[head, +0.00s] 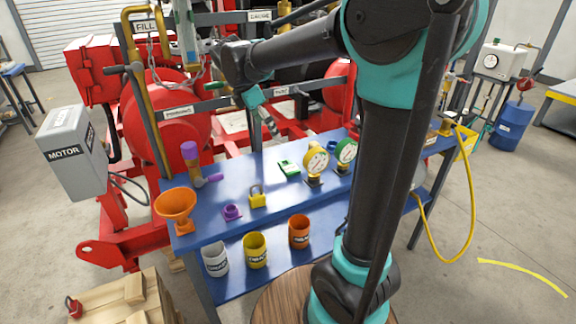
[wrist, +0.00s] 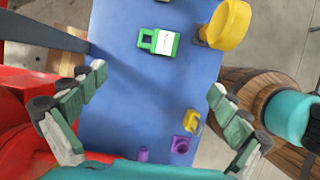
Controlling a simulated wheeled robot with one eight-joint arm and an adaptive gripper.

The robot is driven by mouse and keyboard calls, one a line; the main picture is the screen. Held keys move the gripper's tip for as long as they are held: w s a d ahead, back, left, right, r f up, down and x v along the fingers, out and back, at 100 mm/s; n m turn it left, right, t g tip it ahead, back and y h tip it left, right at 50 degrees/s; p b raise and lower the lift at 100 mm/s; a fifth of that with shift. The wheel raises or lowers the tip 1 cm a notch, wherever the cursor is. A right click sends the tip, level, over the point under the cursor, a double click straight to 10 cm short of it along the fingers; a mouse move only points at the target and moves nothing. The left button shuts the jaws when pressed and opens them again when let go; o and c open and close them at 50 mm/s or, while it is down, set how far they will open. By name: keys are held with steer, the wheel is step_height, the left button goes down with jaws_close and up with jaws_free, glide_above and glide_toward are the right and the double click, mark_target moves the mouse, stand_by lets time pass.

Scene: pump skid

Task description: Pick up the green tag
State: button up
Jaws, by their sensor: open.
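The green tag (head: 288,168) lies flat on the blue bench top (head: 262,164), left of the yellow gauge (head: 316,160). It has a white label and an opening at one end, seen in the wrist view (wrist: 158,42). My gripper (head: 270,122) hangs above the bench, up and left of the tag in the head view. In the wrist view its fingers (wrist: 157,82) are spread wide with nothing between them, and the tag lies beyond the fingertips, near the top edge. The tag is not touched.
A green gauge (head: 346,151) stands right of the yellow one. A yellow padlock (head: 257,198), a purple part (head: 232,212) and an orange funnel (head: 176,206) are on the bench's left part. Labelled cups (head: 255,250) stand on the lower shelf. Red machinery (head: 180,115) is behind.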

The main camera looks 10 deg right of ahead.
glide_toward(288, 166)
steer(key=x, duration=0.2)
steer(key=shift+d+f, duration=0.2)
steer(key=shift+f, duration=0.2)
steer(key=shift+x, duration=2.6)
steer(key=shift+w+a, duration=0.1)
steer(key=shift+c, duration=0.5)
steer(key=c, duration=1.1)
steer(key=shift+o, duration=0.2)
step_height(288, 166, up, 20)
